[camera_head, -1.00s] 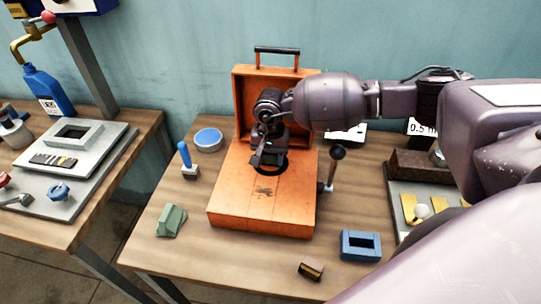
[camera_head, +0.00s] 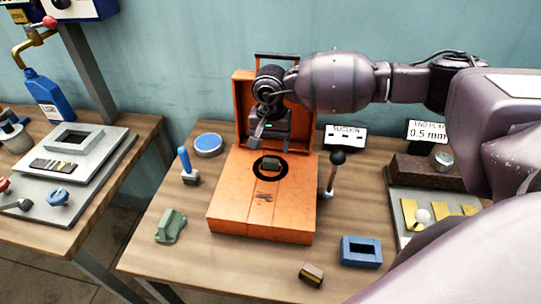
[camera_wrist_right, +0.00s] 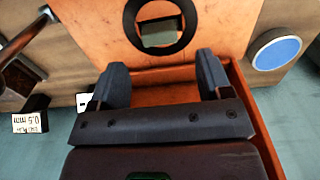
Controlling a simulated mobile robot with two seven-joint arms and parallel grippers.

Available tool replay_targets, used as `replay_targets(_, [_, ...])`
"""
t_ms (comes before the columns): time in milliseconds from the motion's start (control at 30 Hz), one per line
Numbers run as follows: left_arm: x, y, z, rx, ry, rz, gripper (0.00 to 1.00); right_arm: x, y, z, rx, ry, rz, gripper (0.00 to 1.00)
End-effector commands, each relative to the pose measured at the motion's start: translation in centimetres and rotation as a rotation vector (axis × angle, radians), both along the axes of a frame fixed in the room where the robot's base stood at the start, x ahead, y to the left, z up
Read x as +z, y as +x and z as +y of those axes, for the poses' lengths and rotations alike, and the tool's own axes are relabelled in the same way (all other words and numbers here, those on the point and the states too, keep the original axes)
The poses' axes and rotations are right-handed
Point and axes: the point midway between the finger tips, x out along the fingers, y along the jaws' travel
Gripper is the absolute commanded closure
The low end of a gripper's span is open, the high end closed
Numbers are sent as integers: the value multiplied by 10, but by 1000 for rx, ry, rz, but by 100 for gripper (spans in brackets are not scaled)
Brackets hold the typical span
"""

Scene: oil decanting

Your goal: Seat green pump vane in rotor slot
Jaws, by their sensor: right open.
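The orange pump case (camera_head: 235,205) lies open on the table, with a black ring (camera_head: 256,171) in its top face. A small grey-green block, apparently the vane (camera_head: 271,163), sits inside the ring; it also shows in the right wrist view (camera_wrist_right: 160,33). The slot around it is too small to make out, so I cannot tell how deep it sits. My right gripper (camera_head: 256,137) is above and behind the ring, in front of the raised lid. In the right wrist view its fingers (camera_wrist_right: 162,78) are apart with nothing between them, clear of the block. My left gripper is not in view.
A crank handle (camera_head: 334,170) stands at the case's right side. A blue-handled tool (camera_head: 187,166), a blue round dish (camera_head: 208,145), a green block (camera_head: 171,226), a blue frame (camera_head: 361,252) and a dark yellow-striped block (camera_head: 311,274) surround the case.

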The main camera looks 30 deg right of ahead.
Motion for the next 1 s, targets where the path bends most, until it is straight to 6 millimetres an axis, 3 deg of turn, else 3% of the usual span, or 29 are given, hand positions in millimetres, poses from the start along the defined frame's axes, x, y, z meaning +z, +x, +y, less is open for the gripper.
replay_targets(200, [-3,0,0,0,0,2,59,35,0,0,0,-1,-1,28])
replay_targets(400, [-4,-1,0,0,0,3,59,50,0,0,0,-1,0,28])
replay_targets(1000, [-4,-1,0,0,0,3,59,52,0,0,0,-1,1,28])
